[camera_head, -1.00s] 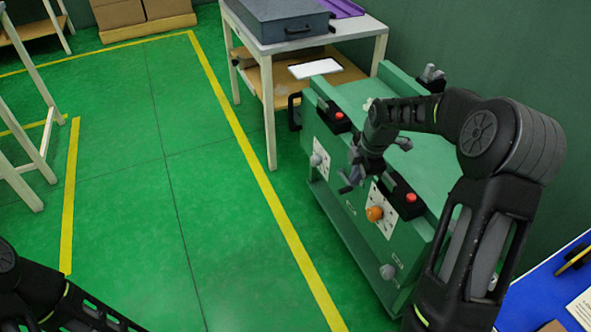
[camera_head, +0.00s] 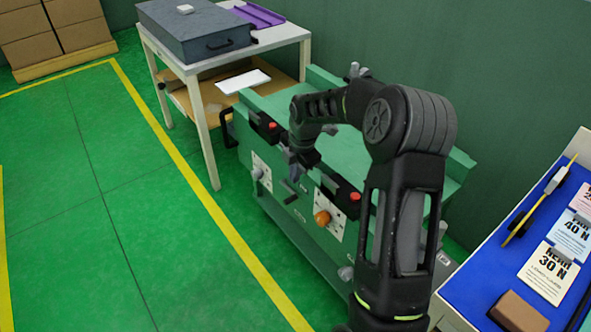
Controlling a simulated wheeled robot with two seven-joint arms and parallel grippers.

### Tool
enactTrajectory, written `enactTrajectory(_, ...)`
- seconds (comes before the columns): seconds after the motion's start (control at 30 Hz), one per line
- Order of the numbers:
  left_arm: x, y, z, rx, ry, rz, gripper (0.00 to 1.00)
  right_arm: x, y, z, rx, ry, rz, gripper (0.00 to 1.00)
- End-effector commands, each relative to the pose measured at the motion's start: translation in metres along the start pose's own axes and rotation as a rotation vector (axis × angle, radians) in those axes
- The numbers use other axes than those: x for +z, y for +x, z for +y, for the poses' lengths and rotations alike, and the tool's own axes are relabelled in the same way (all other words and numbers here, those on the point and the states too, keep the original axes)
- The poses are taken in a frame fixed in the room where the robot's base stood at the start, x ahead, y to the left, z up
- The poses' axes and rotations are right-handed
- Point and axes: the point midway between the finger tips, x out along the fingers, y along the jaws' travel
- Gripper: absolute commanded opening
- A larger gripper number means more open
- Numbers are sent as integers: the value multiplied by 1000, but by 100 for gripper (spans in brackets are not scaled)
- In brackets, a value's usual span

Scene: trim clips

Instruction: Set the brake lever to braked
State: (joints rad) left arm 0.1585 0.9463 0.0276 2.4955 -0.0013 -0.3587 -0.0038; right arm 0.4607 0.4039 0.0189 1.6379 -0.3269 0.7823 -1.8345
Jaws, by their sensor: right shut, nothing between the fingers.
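A green cart (camera_head: 285,235) stands in the middle of the view. Its front panel carries an orange knob or lever (camera_head: 322,217) on a white marked plate, and a grey knob (camera_head: 258,173) on another white plate to its left. Another grey knob (camera_head: 346,273) sits low at the right. I cannot tell which of these is the brake lever, or its setting. My right gripper (camera_head: 290,191) is shut and empty, pointing down in front of the panel, between the left grey knob and the orange one. Contact with the panel cannot be told. My left gripper is out of view.
Black boxes with red buttons (camera_head: 272,126) sit on the cart's front edge. A white table (camera_head: 285,37) with a dark case (camera_head: 197,32) and purple tray stands behind left. A blue board (camera_head: 490,275) with cards is at right. The green floor at left is clear.

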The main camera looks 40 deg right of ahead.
Motion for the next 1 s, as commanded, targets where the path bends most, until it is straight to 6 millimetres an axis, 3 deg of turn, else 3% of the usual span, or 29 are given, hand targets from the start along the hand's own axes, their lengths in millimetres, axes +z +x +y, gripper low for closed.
enactTrajectory(0.3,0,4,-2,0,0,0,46,0,66,-1,-3,0,1,0)
enactTrajectory(0.5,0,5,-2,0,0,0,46,0,92,-1,-2,1,0,0)
enactTrajectory(1.0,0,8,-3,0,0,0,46,0,103,-2,0,1,0,0)
